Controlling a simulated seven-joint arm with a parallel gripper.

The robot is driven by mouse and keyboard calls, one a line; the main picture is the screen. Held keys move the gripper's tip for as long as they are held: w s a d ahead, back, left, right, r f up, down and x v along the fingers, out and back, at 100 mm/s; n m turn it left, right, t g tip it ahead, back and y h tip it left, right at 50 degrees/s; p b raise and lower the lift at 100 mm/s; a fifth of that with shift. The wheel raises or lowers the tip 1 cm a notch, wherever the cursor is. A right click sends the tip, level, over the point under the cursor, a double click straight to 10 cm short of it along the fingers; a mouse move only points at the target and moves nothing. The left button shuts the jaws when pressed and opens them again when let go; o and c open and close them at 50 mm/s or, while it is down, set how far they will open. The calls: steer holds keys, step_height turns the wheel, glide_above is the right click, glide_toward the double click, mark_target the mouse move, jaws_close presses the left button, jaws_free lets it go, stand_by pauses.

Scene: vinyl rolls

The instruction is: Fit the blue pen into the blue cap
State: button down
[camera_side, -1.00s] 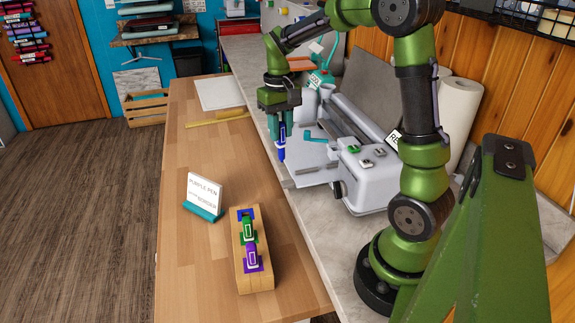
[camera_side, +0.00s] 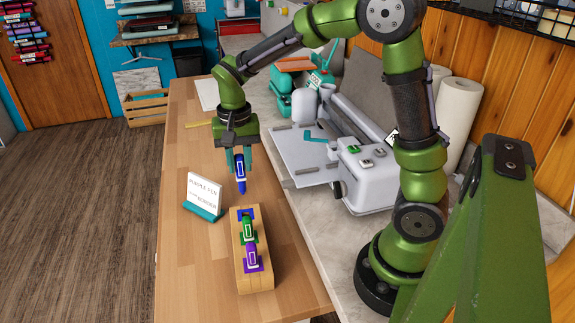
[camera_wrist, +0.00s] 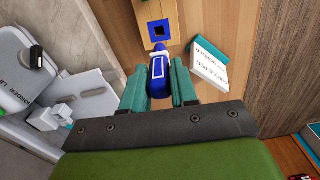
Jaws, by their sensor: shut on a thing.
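My gripper (camera_side: 239,161) is shut on the blue pen (camera_side: 240,180) and holds it tip down above the table, just beyond the far end of the wooden block. The pen also shows between the fingers in the wrist view (camera_wrist: 158,72). The blue cap (camera_side: 246,213) is a square blue piece with a dark opening, set in the far end of the wooden block (camera_side: 240,272). In the wrist view the blue cap (camera_wrist: 159,33) lies just past the pen's tip, apart from it. A green pen (camera_side: 248,231) and a purple pen (camera_side: 252,256) stand in the block's other places.
A white sign (camera_side: 204,190) on a teal base stands left of the block, close to my gripper. A grey machine (camera_side: 360,180) stands on the counter to the right. The table's far part is mostly clear.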

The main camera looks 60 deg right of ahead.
mark_target(241, 178)
steer(key=shift+f, duration=3.1)
steer(key=shift+f, duration=3)
stand_by(1.9)
